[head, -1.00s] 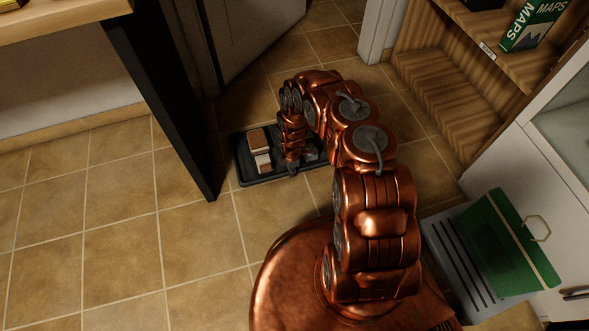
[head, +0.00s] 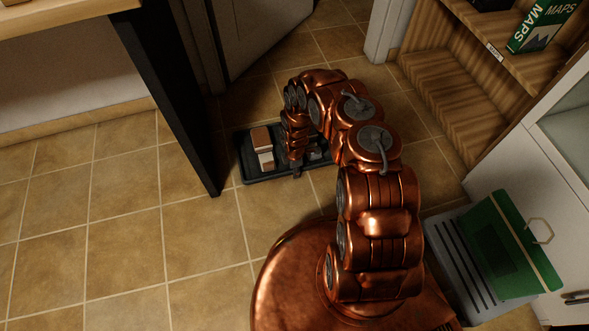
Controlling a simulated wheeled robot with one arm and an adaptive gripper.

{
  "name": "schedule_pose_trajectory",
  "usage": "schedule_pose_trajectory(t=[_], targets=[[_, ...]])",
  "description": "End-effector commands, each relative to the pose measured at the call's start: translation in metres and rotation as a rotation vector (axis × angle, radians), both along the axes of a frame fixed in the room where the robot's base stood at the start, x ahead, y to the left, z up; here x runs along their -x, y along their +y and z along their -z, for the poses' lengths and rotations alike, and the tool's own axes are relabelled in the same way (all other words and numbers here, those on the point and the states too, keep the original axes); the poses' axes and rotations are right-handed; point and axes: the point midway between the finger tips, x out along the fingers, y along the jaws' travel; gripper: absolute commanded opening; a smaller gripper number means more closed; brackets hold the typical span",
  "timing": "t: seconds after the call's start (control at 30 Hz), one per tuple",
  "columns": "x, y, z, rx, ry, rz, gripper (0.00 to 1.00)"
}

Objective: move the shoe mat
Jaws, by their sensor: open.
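The shoe mat (head: 247,163) is a dark, shallow tray lying flat on the tiled floor, beside the black table leg. A small brown and white block-like item (head: 263,148) sits in its left part. Something greyish shows in its right part, mostly hidden by my arm. My gripper (head: 297,172) points down at the mat's near edge, in front of its middle. The fingers are small and dark here. I cannot tell whether they touch the mat. Part of the mat is hidden behind my arm.
A black table leg (head: 172,100) stands just left of the mat. A grey door (head: 258,35) is behind. A wooden shelf (head: 440,110) with a green maps box (head: 541,28) stands right. A green and grey item (head: 495,250) is at lower right. The left floor is clear.

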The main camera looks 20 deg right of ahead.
Motion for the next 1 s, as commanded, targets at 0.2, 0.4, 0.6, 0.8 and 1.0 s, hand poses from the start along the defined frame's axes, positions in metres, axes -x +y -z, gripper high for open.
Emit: schedule_pose_trajectory(t=[0.2, 0.4, 0.6, 0.8, 1.0], targets=[[-0.001, 0.000, -0.006, -0.001, -0.001, 0.000, 0.41], [-0.001, 0.000, -0.025, -0.001, -0.002, 0.000, 0.41], [0.000, 0.000, -0.048, 0.000, 0.000, 0.000, 0.41], [-0.001, -0.001, -0.072, 0.002, -0.001, -0.001, 0.41], [-0.001, -0.001, -0.094, 0.002, -0.003, 0.001, 0.41]])
